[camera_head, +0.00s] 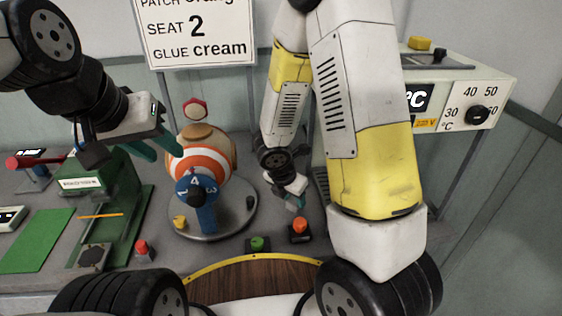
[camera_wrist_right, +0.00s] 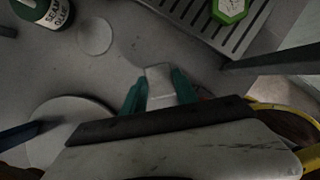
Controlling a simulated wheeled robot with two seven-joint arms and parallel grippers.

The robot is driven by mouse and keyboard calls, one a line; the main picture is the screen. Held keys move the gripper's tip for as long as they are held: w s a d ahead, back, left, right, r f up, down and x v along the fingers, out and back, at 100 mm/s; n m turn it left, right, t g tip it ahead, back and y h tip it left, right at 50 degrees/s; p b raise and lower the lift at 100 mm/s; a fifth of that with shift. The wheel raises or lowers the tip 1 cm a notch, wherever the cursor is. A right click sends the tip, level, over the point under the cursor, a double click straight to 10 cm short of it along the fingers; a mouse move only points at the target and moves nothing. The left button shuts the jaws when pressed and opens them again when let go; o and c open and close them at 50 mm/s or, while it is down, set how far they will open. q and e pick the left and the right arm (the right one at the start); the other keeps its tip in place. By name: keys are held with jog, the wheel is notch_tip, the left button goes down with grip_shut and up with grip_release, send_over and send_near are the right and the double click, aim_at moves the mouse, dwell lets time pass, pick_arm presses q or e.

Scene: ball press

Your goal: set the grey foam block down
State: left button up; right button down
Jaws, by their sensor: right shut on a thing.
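The light grey foam block (camera_wrist_right: 159,80) shows between the teal fingertips of my right gripper (camera_wrist_right: 159,90) in the right wrist view. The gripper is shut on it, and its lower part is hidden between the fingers. In the head view my right gripper (camera_head: 295,198) is low over the grey bench, right of the round stand; the block is not clear there. I cannot tell whether the block touches the bench. My left gripper (camera_head: 158,146) is open and empty, beside the orange-and-white striped ball (camera_head: 205,163).
The ball sits on a round grey stand (camera_head: 238,224) with a blue numbered part. Green (camera_head: 258,244) and orange (camera_head: 300,228) buttons stand in front. A green press (camera_head: 122,195) is at left. The wrist view shows a glue bottle (camera_wrist_right: 44,12), a slotted grate (camera_wrist_right: 200,20) and a green hexagonal piece (camera_wrist_right: 229,9).

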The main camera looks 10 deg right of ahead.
jog(key=w, duration=1.6)
jog(key=shift+w, duration=0.35)
jog(key=shift+w+f, duration=0.1)
jog(key=shift+f, duration=1.65)
jog(key=c, duration=0.9)
grip_release()
jog(key=shift+f, duration=0.1)
jog(key=shift+c, duration=0.2)
jog(key=v, duration=1.2)
